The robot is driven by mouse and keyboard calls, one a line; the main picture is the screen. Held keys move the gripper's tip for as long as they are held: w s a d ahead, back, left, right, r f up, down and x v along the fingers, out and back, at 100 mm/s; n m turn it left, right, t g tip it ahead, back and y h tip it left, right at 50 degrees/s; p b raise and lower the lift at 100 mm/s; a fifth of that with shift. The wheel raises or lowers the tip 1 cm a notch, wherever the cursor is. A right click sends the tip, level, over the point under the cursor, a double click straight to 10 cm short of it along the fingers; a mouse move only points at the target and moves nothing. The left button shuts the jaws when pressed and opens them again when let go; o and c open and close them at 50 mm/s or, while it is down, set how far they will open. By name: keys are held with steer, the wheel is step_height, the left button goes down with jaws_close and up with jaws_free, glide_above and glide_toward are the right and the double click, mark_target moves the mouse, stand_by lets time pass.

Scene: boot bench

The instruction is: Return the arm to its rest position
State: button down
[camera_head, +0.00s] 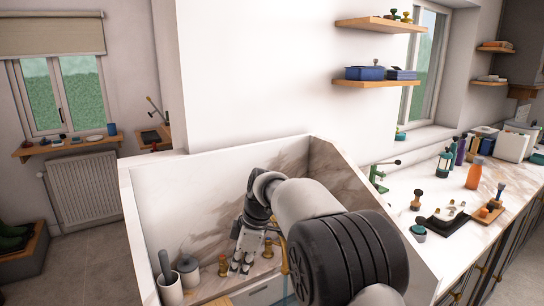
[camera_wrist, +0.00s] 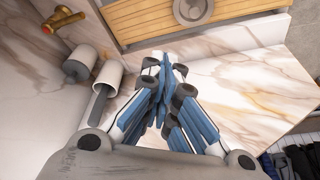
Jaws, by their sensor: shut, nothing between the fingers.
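My arm reaches from the lower right of the head view into the marble-walled recess. My gripper (camera_head: 241,264) is at its end, pointing down, and looks small and partly shadowed. In the wrist view my gripper (camera_wrist: 165,66) has its blue-padded fingers drawn together, with nothing held between them. A white cup with a dark handle standing in it (camera_head: 171,287) is left of the gripper; this cup is also in the wrist view (camera_wrist: 108,76). A white jar with a grey lid (camera_head: 188,272) stands beside the cup. Part of the recess is hidden behind my arm.
Brass fittings (camera_head: 222,266) sit close to the gripper. The marble side wall (camera_head: 142,235) bounds the recess on the left. To the right, a marble counter (camera_head: 405,181) carries bottles, stamp-like tools and a dark tray. Wooden shelves (camera_head: 378,84) hang above.

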steer(key=s+d+r+m+t+h, duration=0.1)
steer(key=s+d+r+m+t, duration=0.2)
steer(key=s+d+r+m, duration=0.85)
steer(key=s+d+f+m+t+h, duration=0.1)
steer(key=s+d+m, duration=0.2)
steer(key=s, duration=0.8)
steer(key=s+d+f+m+h, duration=0.1)
steer(key=s+d+f+m, duration=0.1)
steer(key=s+d, duration=0.6)
steer(key=s+m, duration=0.1)
steer(key=s, duration=0.3)
steer(key=shift+f+m+t, duration=0.25)
steer(key=shift+m+t, duration=0.1)
steer(key=shift+t, duration=0.05)
